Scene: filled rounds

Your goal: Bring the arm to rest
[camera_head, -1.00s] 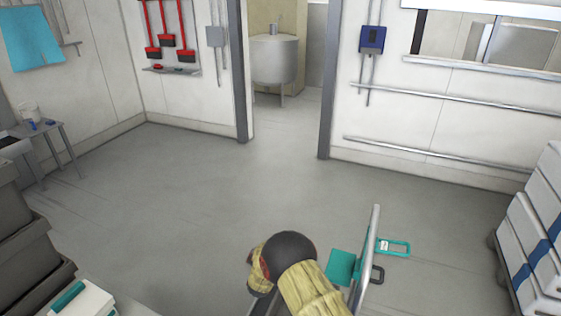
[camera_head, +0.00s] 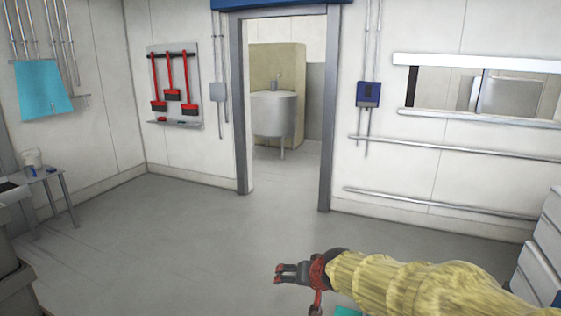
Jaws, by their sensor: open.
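My gripper (camera_head: 280,274) shows at the lower middle of the head view, black with red parts. It points to the left, its jaws are apart, and nothing is between them. My arm, in a yellowish sleeve, reaches in from the lower right. The gripper is in front of open grey floor (camera_head: 150,240) and appears to touch nothing. A small bit of a teal thing (camera_head: 347,311) shows below the arm at the bottom edge; the rest of it is hidden.
Dark stacked crates (camera_head: 14,275) stand at the left edge, and a small table (camera_head: 45,185) is behind them. A white stack (camera_head: 541,250) stands at the right. An open doorway leads to a round steel basin (camera_head: 274,113). The middle floor is clear.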

